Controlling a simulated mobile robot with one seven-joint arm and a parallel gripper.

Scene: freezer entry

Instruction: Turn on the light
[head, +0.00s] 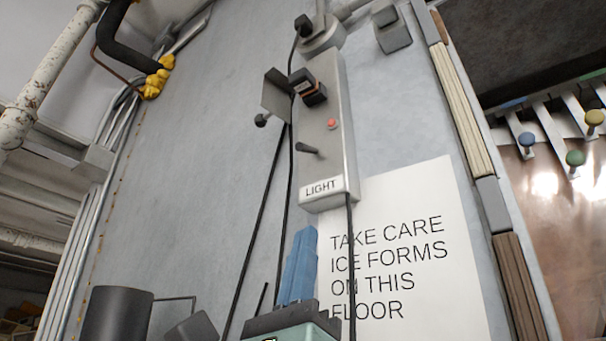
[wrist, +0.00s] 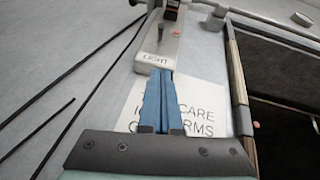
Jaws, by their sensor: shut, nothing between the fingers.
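A grey metal switch box (head: 338,130) is fixed upright on the wall, with a "LIGHT" label (head: 321,188) at its lower end. A dark toggle lever (head: 308,149) sticks out above the label, and a small red light or button (head: 332,124) is above it to the right. In the wrist view the lever (wrist: 161,32) and label (wrist: 157,58) are just above my fingertips. My gripper (head: 300,240) has blue fingers, shut with nothing between them. The fingertips (wrist: 160,76) point up, below the box; whether they touch it I cannot tell.
A black and brown block-shaped part (head: 308,88) and an angled plate (head: 276,94) are at the box's upper left. Black cables (head: 262,225) hang beside it. A paper sign (head: 395,250) warns of ice. Coloured knobs (head: 575,157) are far right. Yellow-wrapped pipe (head: 155,82) is upper left.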

